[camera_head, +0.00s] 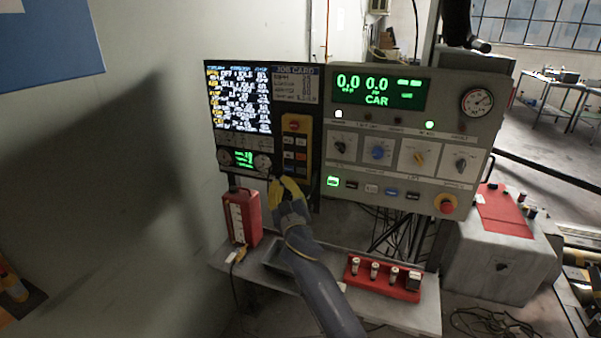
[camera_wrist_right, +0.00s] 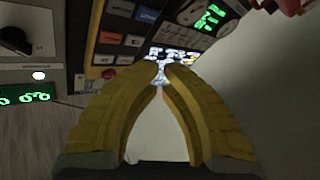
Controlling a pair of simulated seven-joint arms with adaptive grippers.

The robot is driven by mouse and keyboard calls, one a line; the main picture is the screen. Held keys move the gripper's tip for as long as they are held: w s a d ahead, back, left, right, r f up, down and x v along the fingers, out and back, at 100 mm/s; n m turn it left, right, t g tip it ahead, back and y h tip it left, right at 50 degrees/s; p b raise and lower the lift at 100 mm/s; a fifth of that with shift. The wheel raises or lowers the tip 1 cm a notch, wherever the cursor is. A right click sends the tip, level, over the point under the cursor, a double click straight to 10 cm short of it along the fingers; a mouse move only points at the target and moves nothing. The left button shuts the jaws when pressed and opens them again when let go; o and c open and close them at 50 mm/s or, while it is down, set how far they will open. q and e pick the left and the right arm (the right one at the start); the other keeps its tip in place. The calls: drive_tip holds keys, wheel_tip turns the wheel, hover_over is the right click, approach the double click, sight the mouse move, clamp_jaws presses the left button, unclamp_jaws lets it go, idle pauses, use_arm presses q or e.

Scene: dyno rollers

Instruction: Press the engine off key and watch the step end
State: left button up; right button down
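The key panel (camera_head: 296,125) is a narrow yellow-edged strip with a red-orange button on top and rows of small dark, orange and blue keys. Its labels are too small to read, so I cannot tell which is the engine off key. My right gripper (camera_head: 283,183) has yellow fingers and is just below and left of the lower keys; contact cannot be told. In the right wrist view its fingertips (camera_wrist_right: 164,72) come together with nothing held, and keys (camera_wrist_right: 118,40) lie beyond them to the upper left. The lit job-card screen (camera_head: 238,100) shows rows of text. My left gripper is out of view.
A console (camera_head: 440,130) with a green display reading 0.0 0.0 CAR, knobs and a red stop button (camera_head: 447,204) stands right of the screen. Below are a red can (camera_head: 243,217), a shelf (camera_head: 415,313) and a red holder (camera_head: 383,281).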

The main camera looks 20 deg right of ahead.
sight(291, 164)
drive_tip(key=shift+w+d, duration=1.15)
drive_tip(key=shift+w, duration=0.25)
drive_tip(key=shift+w+d, duration=1.15)
drive_tip(key=shift+w, duration=0.25)
drive_tip(key=shift+w+d, duration=0.55)
drive_tip(key=shift+w, duration=0.15)
idle(0.6)
drive_tip(key=shift+s+a, duration=0.15)
drive_tip(key=shift+s, duration=0.05)
drive_tip(key=shift+s+a, duration=0.4)
drive_tip(key=shift+s, duration=0.1)
idle(0.5)
drive_tip(key=shift+s+a, duration=0.8)
drive_tip(key=shift+s, duration=0.2)
drive_tip(key=shift+s+a, duration=0.75)
drive_tip(key=shift+s, duration=0.2)
idle(0.8)
